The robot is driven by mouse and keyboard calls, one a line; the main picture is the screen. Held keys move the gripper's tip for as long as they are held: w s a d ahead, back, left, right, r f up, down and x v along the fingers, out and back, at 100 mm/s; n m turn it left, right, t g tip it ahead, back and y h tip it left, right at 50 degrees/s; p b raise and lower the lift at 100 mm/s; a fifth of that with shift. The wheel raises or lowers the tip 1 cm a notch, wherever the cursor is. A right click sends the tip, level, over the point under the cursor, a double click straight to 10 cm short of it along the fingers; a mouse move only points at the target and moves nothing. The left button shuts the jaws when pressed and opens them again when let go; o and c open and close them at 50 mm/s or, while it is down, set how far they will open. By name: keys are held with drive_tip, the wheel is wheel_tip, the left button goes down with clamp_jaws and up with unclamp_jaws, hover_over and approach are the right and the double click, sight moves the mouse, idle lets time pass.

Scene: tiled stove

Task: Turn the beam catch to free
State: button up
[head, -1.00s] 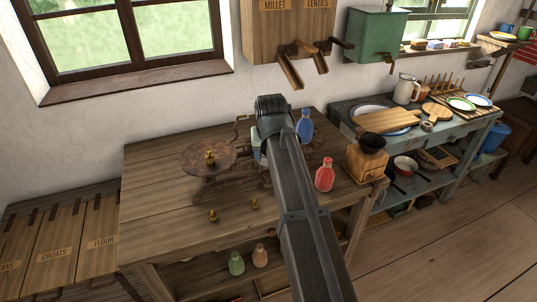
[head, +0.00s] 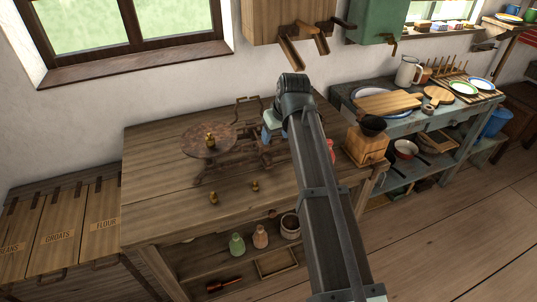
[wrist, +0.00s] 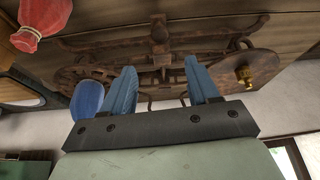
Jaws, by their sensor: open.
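The rusty beam scale (head: 240,157) stands on the wooden table, its round plate (head: 195,150) on the left with a brass weight (head: 210,140) on it. In the wrist view the scale's beam and frame (wrist: 158,48) fill the upper middle, and the brass weight (wrist: 245,75) is at the right. My gripper (wrist: 161,68) is open and empty, its two blue fingers pointing towards the scale's frame. In the head view my gripper (head: 270,132) is over the scale's right end, partly hidden by my arm. I cannot single out the beam catch or tell its position.
Two small brass weights (head: 214,198) stand at the table front. A wooden grinder (head: 365,145) is at the right. The table's left front is clear.

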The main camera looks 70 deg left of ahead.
sight(268, 156)
drive_tip(key=x, duration=1.3)
drive_tip(key=shift+a+f, duration=0.15)
drive_tip(key=shift+f, duration=0.1)
